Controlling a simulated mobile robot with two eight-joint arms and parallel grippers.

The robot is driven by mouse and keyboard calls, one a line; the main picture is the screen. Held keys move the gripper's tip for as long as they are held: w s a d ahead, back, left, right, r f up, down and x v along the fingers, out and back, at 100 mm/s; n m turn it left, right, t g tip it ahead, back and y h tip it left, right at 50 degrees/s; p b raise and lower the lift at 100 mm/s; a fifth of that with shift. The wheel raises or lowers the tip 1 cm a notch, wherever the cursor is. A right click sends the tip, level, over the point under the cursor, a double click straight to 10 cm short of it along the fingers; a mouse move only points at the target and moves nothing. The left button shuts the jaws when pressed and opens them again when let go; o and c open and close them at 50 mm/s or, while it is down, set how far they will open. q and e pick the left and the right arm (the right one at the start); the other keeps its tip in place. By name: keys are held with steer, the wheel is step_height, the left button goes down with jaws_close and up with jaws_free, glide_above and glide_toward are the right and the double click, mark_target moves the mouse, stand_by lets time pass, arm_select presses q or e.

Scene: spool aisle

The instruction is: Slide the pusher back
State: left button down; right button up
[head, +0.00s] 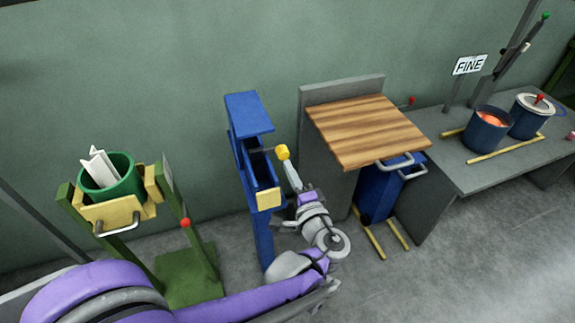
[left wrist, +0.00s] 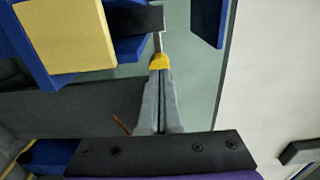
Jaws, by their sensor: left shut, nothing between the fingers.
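The pusher shows as a yellow knob (head: 282,152) on a thin rod at the blue stand (head: 248,115), which has an upper block and a trough with a yellow end block (head: 268,199). My left gripper (head: 290,168) is shut and empty, its fingertips just at the knob from the right and below. In the left wrist view the shut fingers (left wrist: 158,80) point at the yellow knob (left wrist: 158,62), and their tips meet or nearly meet it; I cannot tell if they touch. The yellow end block (left wrist: 66,32) is left of the fingers. My right gripper is out of view.
A wooden-topped bench (head: 368,128) with a metal handle stands right of the blue stand. A green bucket (head: 118,180) in a yellow holder is at the left. A grey table (head: 500,165) with pots and a FINE sign (head: 469,65) is at the far right.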

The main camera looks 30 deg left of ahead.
arm_select(q)
steer(key=shift+x, duration=1.2)
steer(key=x, duration=0.9)
steer(key=shift+w, duration=0.1)
